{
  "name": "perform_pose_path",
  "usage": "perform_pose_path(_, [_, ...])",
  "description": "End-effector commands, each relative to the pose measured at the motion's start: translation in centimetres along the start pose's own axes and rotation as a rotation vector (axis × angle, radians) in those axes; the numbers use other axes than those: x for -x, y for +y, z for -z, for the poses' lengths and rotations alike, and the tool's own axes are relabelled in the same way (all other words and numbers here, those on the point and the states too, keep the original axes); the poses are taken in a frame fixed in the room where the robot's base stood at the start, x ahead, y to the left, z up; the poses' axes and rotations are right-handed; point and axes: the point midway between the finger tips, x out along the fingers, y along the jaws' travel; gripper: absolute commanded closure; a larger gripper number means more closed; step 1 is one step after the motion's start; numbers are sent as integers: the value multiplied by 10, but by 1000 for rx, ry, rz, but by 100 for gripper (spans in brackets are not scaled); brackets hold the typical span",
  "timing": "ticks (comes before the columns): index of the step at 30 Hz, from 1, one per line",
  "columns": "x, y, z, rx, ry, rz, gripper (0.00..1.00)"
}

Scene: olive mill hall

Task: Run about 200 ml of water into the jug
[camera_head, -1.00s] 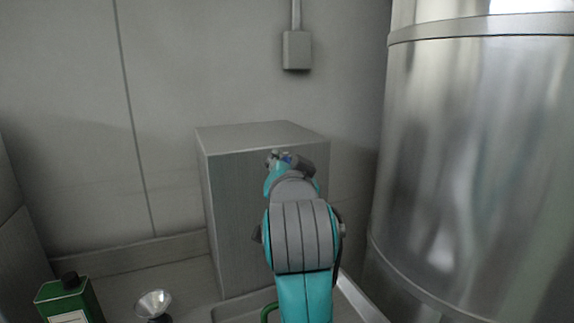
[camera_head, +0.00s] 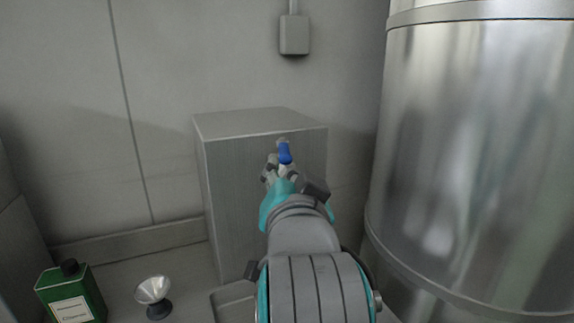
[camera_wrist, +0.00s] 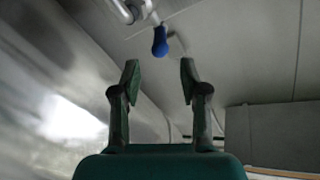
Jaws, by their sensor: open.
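A blue lever (camera_head: 285,153) shows in front of the grey metal box in the head view. In the wrist view the blue lever (camera_wrist: 160,42) hangs beside a shiny metal pipe (camera_wrist: 125,10), which looks like part of a tap. My gripper (camera_head: 279,172) is just below the lever in the head view. In the wrist view my gripper (camera_wrist: 159,78) is open and empty, its two fingers apart. The lever appears beyond the fingertips, in line with the gap, and not gripped. No jug can be made out now; my arm covers part of the tray area.
The grey box (camera_head: 225,200) stands against the wall. A large steel tank (camera_head: 470,170) fills the right side. A green container (camera_head: 88,289) and a small metal funnel (camera_head: 153,290) stand at lower left. A tray edge (camera_head: 230,291) shows beside my arm.

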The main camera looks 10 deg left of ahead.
Motion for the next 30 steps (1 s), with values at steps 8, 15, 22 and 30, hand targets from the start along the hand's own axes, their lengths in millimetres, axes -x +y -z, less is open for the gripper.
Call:
perform_pose_path(8, [8, 1, 0, 0, 0, -1, 56])
perform_pose_path(15, [8, 0, -1, 19, 1, -2, 86])
perform_pose_path(22, [7, -6, -13, 337, 15, -30, 100])
perform_pose_path(30, [8, -15, -33, 943, 25, -94, 100])
